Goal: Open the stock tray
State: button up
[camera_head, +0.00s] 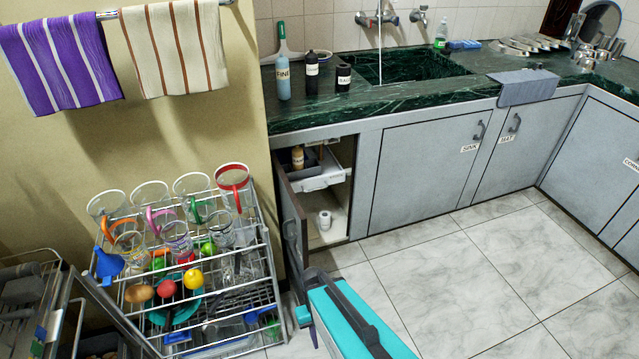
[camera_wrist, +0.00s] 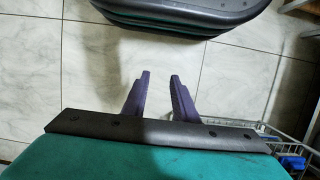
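The stock tray (camera_head: 323,182) is a white drawer-like tray with a small label on its front. It sits inside the open cabinet under the counter, below the left end of the sink. A bottle with a tan top (camera_head: 298,157) and a dark box stand in or just above it. I cannot tell how far out it is. In the wrist view my gripper (camera_wrist: 160,75) has two purple fingers apart with only floor tiles between them. In the head view my teal arm is low at the bottom centre, in front of the cabinet and apart from the tray.
The cabinet door (camera_head: 293,230) stands open at the left of the opening. A small white roll (camera_head: 324,220) stands on the cabinet floor. A wire rack (camera_head: 262,275) full of mugs and fruit stands close on the left. The tiled floor (camera_head: 500,275) to the right is clear.

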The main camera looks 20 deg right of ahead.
jog(key=s+r+g+p, duration=0.1)
jog(key=s+r+p, duration=0.4)
jog(key=r+p, duration=0.4)
jog(key=s+r+g+p, duration=0.1)
jog(key=s+r+p, duration=0.5)
jog(key=r+p, duration=0.4)
jog(key=p, duration=0.5)
jog(key=shift+s+r, duration=0.2)
jog(key=shift+r, duration=0.1)
